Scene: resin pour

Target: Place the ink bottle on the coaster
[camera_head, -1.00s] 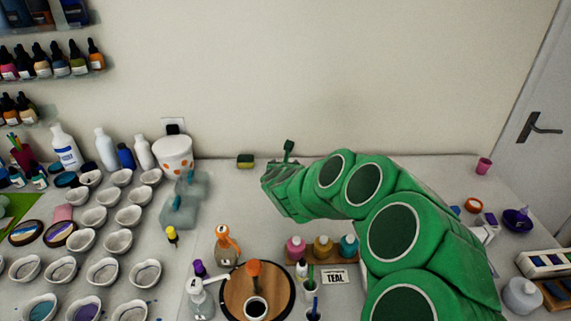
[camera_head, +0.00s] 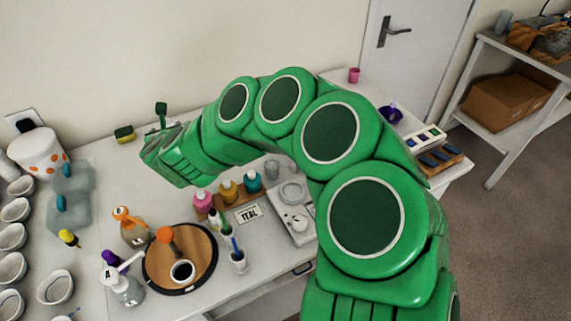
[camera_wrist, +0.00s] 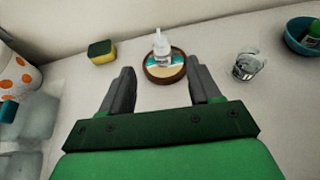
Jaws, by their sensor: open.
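In the wrist view a small white bottle (camera_wrist: 161,44) with a pale nozzle stands upright. Its base overlaps the far part of a round wood-rimmed coaster (camera_wrist: 149,77) with a teal and cream face, and it appears to stand on it. My gripper (camera_wrist: 162,72) is open and empty, its two fingers apart on either side of the coaster and short of the bottle, touching neither. In the head view my gripper end (camera_head: 162,160) is at the back of the table; its fingers, the coaster and that bottle are hidden behind my arm.
A sponge (camera_wrist: 102,51) lies left of the coaster, a clear glass (camera_wrist: 249,64) and a blue bowl (camera_wrist: 297,35) to the right. Pink, yellow and teal bottles (camera_head: 252,182) stand by a TEAL card (camera_head: 249,213). A round wooden board (camera_head: 202,250) holds a cup.

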